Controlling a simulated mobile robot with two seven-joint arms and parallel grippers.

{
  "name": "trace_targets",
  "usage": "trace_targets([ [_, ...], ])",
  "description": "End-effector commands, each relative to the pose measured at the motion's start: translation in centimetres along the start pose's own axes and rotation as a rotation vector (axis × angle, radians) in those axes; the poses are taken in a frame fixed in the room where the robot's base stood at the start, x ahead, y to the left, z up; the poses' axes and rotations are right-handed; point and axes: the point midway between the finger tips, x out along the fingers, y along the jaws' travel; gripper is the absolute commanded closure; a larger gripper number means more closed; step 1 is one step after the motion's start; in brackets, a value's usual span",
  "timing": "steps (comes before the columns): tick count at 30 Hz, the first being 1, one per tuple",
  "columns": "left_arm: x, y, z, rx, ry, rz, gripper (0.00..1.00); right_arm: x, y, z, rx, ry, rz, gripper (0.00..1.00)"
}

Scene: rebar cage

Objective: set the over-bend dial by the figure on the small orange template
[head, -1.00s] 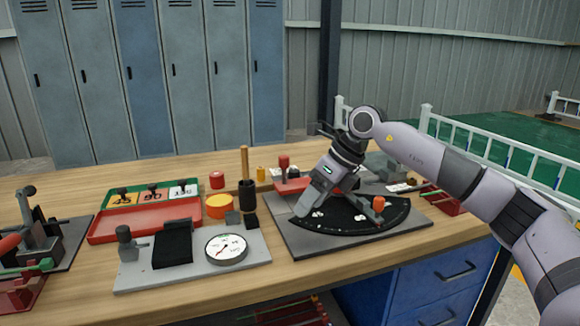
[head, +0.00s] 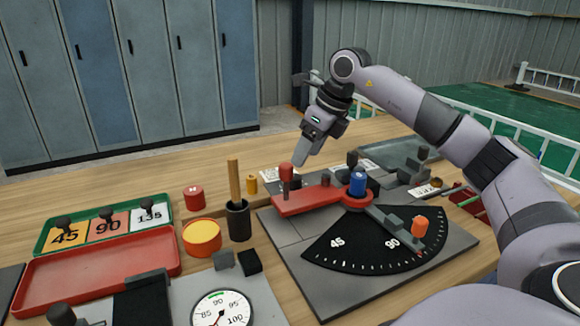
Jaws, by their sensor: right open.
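A round white gauge (head: 222,311), showing 85 to 100, is cut off at the bottom edge. Which one is the over-bend dial I cannot tell. My right gripper (head: 303,159) is open and empty, just above and right of the bender's red-topped handle (head: 286,173). My left gripper is out of view.
A red tray (head: 95,280) lies in front of the templates. A dark cup with a wooden rod (head: 237,218), a yellow-topped tin (head: 201,237) and a red cap (head: 194,197) stand left of the bender. A blue post (head: 357,184) stands on the bender.

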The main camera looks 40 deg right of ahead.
Motion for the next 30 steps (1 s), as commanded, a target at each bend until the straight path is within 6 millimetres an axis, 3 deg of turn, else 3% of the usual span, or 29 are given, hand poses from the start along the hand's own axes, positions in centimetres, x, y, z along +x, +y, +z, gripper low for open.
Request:
trace_targets([
  [15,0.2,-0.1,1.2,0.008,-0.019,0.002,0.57,6.6,0.0,-0.1,0.0,0.002,0.001,0.38],
  [25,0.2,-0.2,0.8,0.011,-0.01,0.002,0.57,7.1,0.0,0.0,0.0,0.0,0.001,0.38],
  [26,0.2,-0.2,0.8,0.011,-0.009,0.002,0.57,7.1,0.0,0.0,0.0,0.0,0.001,0.42],
  [30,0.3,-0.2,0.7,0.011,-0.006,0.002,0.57,7.1,0.0,0.0,0.0,0.0,0.001,0.87],
])
